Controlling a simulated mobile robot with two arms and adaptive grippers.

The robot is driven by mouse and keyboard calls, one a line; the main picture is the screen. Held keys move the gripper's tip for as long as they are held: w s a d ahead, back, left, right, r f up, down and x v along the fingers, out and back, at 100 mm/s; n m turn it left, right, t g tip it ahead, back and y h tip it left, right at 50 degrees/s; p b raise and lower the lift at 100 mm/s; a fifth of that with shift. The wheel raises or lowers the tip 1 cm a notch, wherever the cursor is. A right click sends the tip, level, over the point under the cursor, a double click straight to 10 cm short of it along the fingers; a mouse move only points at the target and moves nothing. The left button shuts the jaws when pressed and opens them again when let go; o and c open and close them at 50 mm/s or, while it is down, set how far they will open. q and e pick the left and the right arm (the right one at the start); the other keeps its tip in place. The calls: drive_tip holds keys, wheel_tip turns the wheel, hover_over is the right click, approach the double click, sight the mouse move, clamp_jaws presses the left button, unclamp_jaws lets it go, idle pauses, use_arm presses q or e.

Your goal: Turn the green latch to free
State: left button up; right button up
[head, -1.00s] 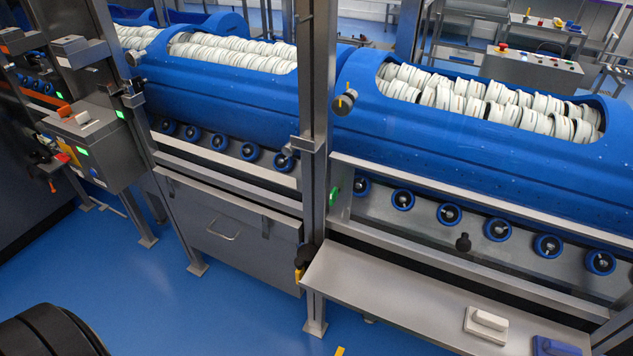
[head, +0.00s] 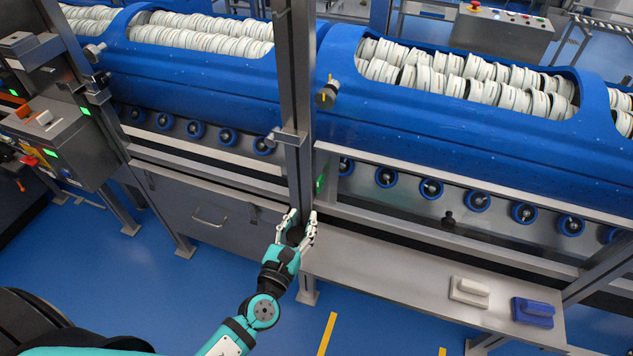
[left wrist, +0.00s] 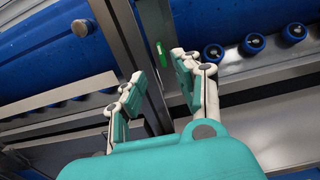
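The green latch (head: 320,183) is a small bright green piece beside the steel upright, at the left end of the right-hand roller bay. It also shows in the left wrist view (left wrist: 161,50), beyond the fingertips. My left gripper (head: 301,217) is in front of the upright, a little below and left of the latch in the picture. Its fingers are apart in the left wrist view (left wrist: 160,70), with nothing gripped between them there. A dark shape shows between the fingers in the head view; I cannot tell if it is touched. My right gripper is not in view.
The steel upright (head: 301,150) stands close to the fingers. A steel shelf (head: 380,272) to the right holds a white block (head: 469,291) and a blue block (head: 533,312). Blue tubs (head: 430,135) of white discs lie behind. A drawer front (head: 208,215) is at left.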

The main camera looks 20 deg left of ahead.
sight(318, 185)
use_arm(q)
drive_tip(key=w+p, duration=0.1)
drive_tip(key=w, duration=1)
drive_tip(key=shift+d, duration=0.15)
clamp_jaws()
